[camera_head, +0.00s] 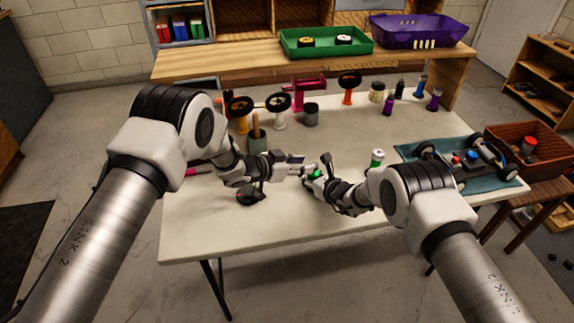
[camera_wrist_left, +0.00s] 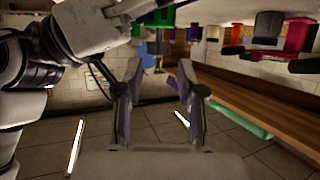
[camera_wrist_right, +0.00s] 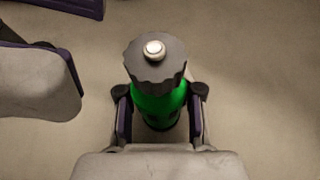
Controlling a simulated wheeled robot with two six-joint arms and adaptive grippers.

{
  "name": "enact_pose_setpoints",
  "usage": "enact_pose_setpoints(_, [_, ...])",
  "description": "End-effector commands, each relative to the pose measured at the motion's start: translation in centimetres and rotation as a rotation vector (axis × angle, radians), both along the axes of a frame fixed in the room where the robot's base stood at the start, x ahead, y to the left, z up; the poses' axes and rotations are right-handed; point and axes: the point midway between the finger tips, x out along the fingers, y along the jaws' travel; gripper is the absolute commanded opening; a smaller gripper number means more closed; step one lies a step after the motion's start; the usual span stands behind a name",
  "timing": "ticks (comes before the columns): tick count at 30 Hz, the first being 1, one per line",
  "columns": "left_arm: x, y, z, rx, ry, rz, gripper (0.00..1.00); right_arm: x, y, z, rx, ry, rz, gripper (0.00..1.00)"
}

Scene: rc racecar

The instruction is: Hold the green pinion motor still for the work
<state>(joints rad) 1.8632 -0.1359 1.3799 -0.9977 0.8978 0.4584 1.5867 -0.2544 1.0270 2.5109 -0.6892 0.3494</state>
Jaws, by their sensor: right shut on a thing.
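The green pinion motor, a green cylinder with a dark toothed wheel and pale shaft tip on top, shows in the right wrist view (camera_wrist_right: 158,100). My right gripper (camera_wrist_right: 158,125) is shut on its green body, a finger on each side. In the head view, only a little green of the motor (camera_head: 316,174) shows at my right gripper (camera_head: 314,178), low over the table's middle. My left gripper (camera_head: 302,168) is close beside it on the left. In the left wrist view, its fingers (camera_wrist_left: 155,85) stand apart with nothing between them.
A green-and-white piece (camera_head: 377,159) stands right of the grippers. A racecar chassis (camera_head: 465,160) sits on a teal mat at the right. A dark round item (camera_head: 247,196) lies below my left arm. Several spools and wheels stand behind; the table's front is clear.

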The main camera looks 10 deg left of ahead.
Motion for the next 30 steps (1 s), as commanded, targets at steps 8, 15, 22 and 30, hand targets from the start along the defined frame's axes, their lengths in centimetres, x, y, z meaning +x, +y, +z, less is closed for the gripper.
enact_pose_setpoints(8, [-3.9,5.1,2.7,-0.002,0.002,0.004,0.39,0.0,0.0,0.0,0.001,-0.001,0.0,0.0])
enact_pose_setpoints(15, [-5.2,6.6,3.5,-0.001,-0.001,0.001,0.39,0.0,0.0,0.1,0.001,-0.001,0.0,0.0])
enact_pose_setpoints(22, [-5.2,6.6,3.5,-0.001,-0.001,0.0,0.39,0.0,0.0,0.1,0.001,-0.001,0.0,0.0])
enact_pose_setpoints(30, [-5.1,6.6,3.5,0.0,0.0,0.0,0.39,0.0,0.0,0.1,0.001,-0.001,0.0,0.65])
